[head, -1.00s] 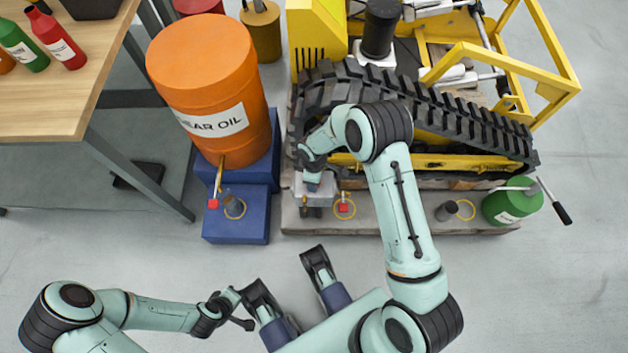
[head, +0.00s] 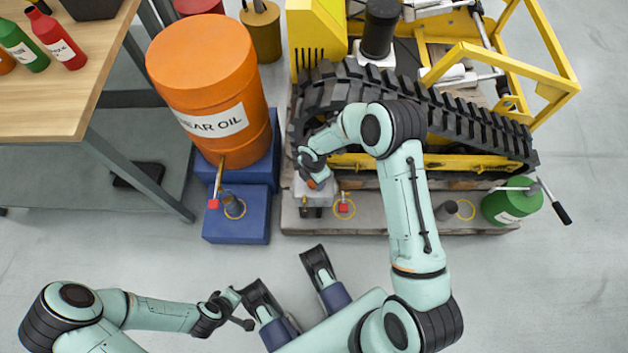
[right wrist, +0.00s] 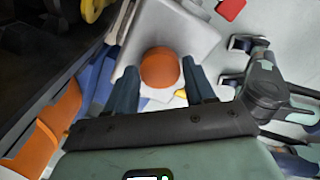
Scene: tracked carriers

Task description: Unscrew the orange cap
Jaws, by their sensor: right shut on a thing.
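The orange cap (right wrist: 160,68) is a round cap on top of a pale grey box (right wrist: 190,35) in the right wrist view. My right gripper (right wrist: 161,72) has one blue-grey finger on each side of it and is shut on it. In the head view the pale box (head: 302,192) stands at the track's front left end, with my right gripper (head: 314,182) over it. There, the gripper mostly hides the cap. My left gripper (head: 246,309) is low at the left, far from the box, with its fingers apart and empty.
A tracked yellow carrier (head: 320,35) stands behind on a grey slab (head: 400,222). An orange gear oil drum (head: 205,75) on a blue stand (head: 235,228) is left of the box. A green can (head: 508,207) stands right. A wooden table (head: 60,105) is far left. Front floor is open.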

